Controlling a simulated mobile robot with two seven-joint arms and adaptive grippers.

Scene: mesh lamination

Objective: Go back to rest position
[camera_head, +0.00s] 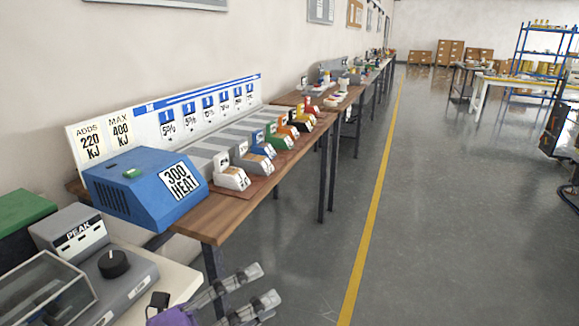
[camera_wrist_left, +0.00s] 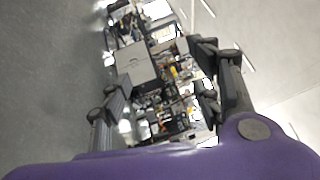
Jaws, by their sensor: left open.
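My left gripper (camera_head: 262,286) is at the bottom of the head view, in front of the near table's edge and over the floor. Its two fingers are apart with nothing between them. In the left wrist view my left gripper (camera_wrist_left: 160,105) also shows its fingers spread wide, with no object held. Behind them is a blurred cluster of equipment, too small to tell apart. My right gripper is not in either view.
A blue box marked 300 HEAT (camera_head: 150,185) and a row of small coloured blocks stand on a wooden table (camera_head: 225,222). A grey PEAK device (camera_head: 95,250) is at the lower left.

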